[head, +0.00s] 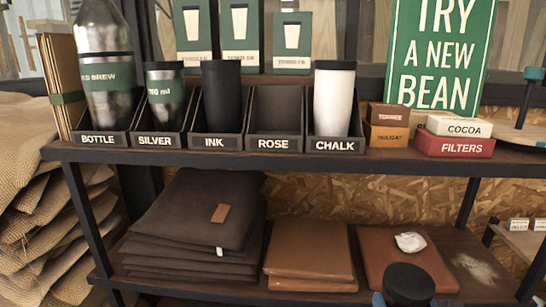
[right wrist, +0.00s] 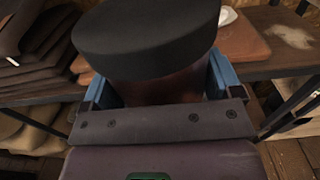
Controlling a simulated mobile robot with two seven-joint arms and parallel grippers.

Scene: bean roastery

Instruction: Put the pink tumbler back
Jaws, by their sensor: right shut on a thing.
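The pink tumbler shows mostly as its black lid (head: 408,283) at the bottom of the head view. In the right wrist view its dark lid (right wrist: 145,40) hides most of it, and a strip of shaded, dull pink body (right wrist: 165,92) shows below. My right gripper (head: 407,299) has its blue fingers on both sides of the tumbler, shut on it, in front of the lower shelf. The slot labelled ROSE (head: 274,143) on the upper shelf is empty, between the INK and CHALK slots. My left gripper is not in view.
A black tumbler (head: 221,95) stands in INK and a white tumbler (head: 334,100) in CHALK. A silver tumbler (head: 165,95) and a bottle (head: 108,90) stand further left. Small boxes (head: 455,145) sit right of CHALK. The upper shelf's front edge (head: 250,160) overhangs folded goods below.

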